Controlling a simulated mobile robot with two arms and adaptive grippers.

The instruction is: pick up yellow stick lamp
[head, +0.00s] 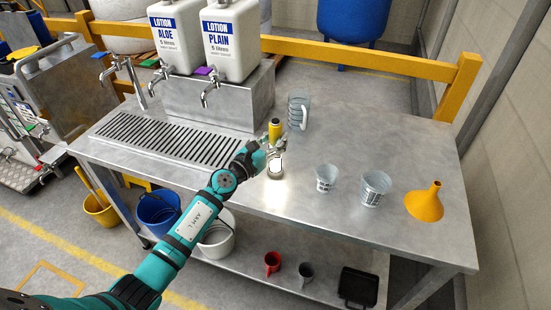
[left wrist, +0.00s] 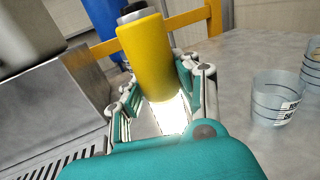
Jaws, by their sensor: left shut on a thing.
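The yellow stick lamp (head: 275,130) stands upright above the metal table, with its lit lower part casting a bright patch on the tabletop. My left gripper (head: 268,150) is shut on it. In the left wrist view the lamp (left wrist: 147,58) fills the space between the fingers of the left gripper (left wrist: 160,95), and its lower end glows white. I cannot tell whether its foot touches the table. My right gripper is in neither view.
The metal table (head: 400,150) holds a clear jug (head: 299,110) behind the lamp, two clear measuring cups (head: 325,178) (head: 373,188) and an orange funnel (head: 424,201) to the right. Lotion containers (head: 232,45) with taps stand behind a drain grate (head: 165,140).

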